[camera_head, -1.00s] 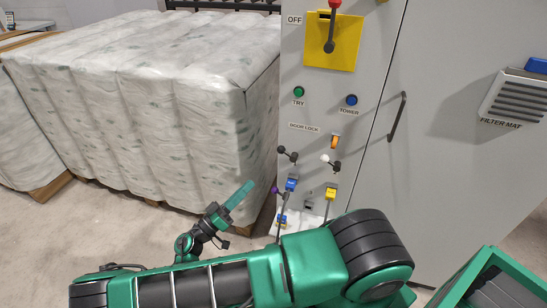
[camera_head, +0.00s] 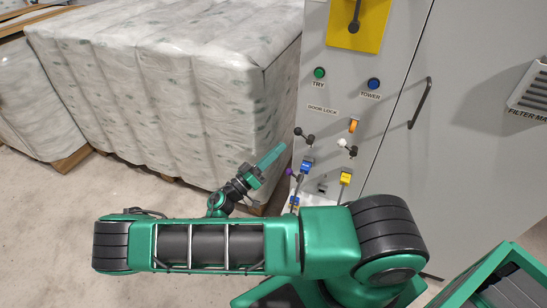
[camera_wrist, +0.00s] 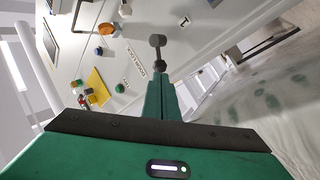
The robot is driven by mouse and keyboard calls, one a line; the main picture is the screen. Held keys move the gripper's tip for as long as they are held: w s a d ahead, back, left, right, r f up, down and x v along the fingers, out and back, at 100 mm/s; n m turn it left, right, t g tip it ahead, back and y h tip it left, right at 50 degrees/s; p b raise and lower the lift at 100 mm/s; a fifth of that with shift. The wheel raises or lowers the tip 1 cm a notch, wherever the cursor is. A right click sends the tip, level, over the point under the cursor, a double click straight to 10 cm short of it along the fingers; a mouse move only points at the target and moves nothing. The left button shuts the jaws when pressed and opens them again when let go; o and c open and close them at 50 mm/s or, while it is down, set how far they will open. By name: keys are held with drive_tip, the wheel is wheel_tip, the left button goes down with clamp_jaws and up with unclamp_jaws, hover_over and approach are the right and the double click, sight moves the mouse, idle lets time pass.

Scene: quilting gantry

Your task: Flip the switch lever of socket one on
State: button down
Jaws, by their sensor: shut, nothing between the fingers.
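The grey cabinet panel carries a black-ball lever (camera_head: 298,131), a white-ball lever (camera_head: 342,142) and a purple-ball lever (camera_head: 289,171). A blue plug (camera_head: 306,166) and a yellow plug (camera_head: 346,177) sit below the first two.
An orange switch (camera_head: 353,125), a green TRY button (camera_head: 319,73) and a blue TOWER button (camera_head: 373,84) are higher on the panel. A door handle (camera_head: 419,103) stands out at right. Wrapped pallet bales (camera_head: 170,90) stand close to the left of my gripper.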

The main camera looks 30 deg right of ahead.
sight(303, 135)
drive_tip(key=shift+x, duration=2.4)
